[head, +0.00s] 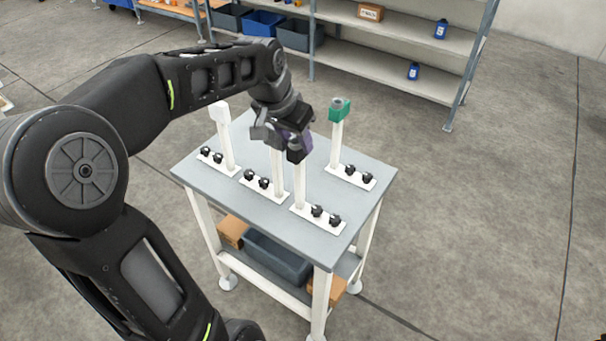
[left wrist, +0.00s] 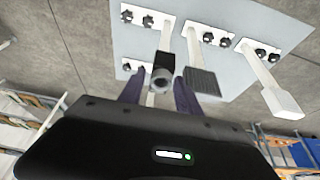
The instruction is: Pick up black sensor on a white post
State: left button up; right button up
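The black sensor (head: 297,156) tops a white post (head: 299,186) near the table's front right, partly covered by my left gripper (head: 283,138). In the left wrist view the sensor (left wrist: 163,77) shows its round lens between the two purple fingers of my left gripper (left wrist: 159,95). The fingers are apart, one on each side of it; I cannot tell whether either touches it. The post stands upright on its base plate. My right gripper is not in view.
Nearby posts carry a white head (head: 220,111), a green head (head: 340,108) and a dark grey block (left wrist: 202,82). Black knobs sit on their plates. The grey table (head: 262,222) has bins below. A shelf (head: 390,50) stands behind; open floor lies right.

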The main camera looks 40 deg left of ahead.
pick_arm(q)
jog(key=x, duration=0.4)
jog(key=shift+a+p, duration=0.1)
jog(key=shift+p, duration=0.2)
jog(key=shift+r, duration=0.1)
jog(key=shift+c, duration=0.2)
grip_shut()
dwell(1.1)
